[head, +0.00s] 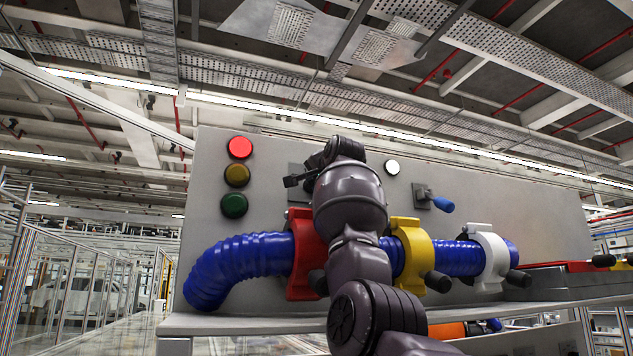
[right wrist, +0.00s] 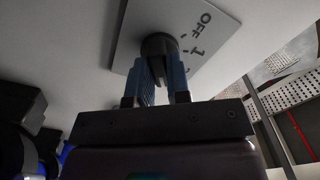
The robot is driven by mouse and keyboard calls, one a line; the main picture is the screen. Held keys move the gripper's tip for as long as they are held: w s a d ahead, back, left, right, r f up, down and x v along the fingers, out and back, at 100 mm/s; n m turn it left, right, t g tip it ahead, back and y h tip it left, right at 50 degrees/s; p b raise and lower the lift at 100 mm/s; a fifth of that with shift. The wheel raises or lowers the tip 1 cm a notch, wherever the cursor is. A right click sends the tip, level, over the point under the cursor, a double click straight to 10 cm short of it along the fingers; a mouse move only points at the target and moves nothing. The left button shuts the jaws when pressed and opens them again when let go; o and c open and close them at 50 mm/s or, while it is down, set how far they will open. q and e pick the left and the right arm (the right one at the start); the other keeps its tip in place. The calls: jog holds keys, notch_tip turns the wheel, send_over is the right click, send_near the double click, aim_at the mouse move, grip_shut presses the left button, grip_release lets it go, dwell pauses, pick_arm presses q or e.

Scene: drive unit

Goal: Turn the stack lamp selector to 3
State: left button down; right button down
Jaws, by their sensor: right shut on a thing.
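The selector is a dark round knob (right wrist: 158,46) on a light plate (right wrist: 200,18) marked OFF and 1, seen in the right wrist view. Other marks on the plate are hidden. My right gripper (right wrist: 158,78) is shut on the knob, one finger on each side. In the head view my right arm covers most of the selector; only part of its plate (head: 296,174) shows. The stack lamp has a red lamp (head: 240,147) that looks lit, a yellow lamp (head: 237,174) and a green lamp (head: 234,205) that look dark. My left gripper is not in view.
Below the selector a blue corrugated hose (head: 240,262) runs through red (head: 300,255), yellow (head: 416,255) and white (head: 490,258) clamps. A white round button (head: 392,167) and a blue-handled lever (head: 440,204) are on the panel to the right of my arm.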

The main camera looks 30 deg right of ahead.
jog(key=shift+m, duration=0.6)
jog(key=c, duration=1.1)
grip_release()
pick_arm(q)
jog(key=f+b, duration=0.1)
jog(key=b, duration=0.1)
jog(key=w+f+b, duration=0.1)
jog(key=b, duration=0.2)
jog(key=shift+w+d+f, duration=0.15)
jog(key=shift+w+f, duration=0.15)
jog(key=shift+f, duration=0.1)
pick_arm(e)
jog(key=v, duration=1)
jog(key=shift+s+a, duration=0.2)
jog(key=shift+s, duration=0.15)
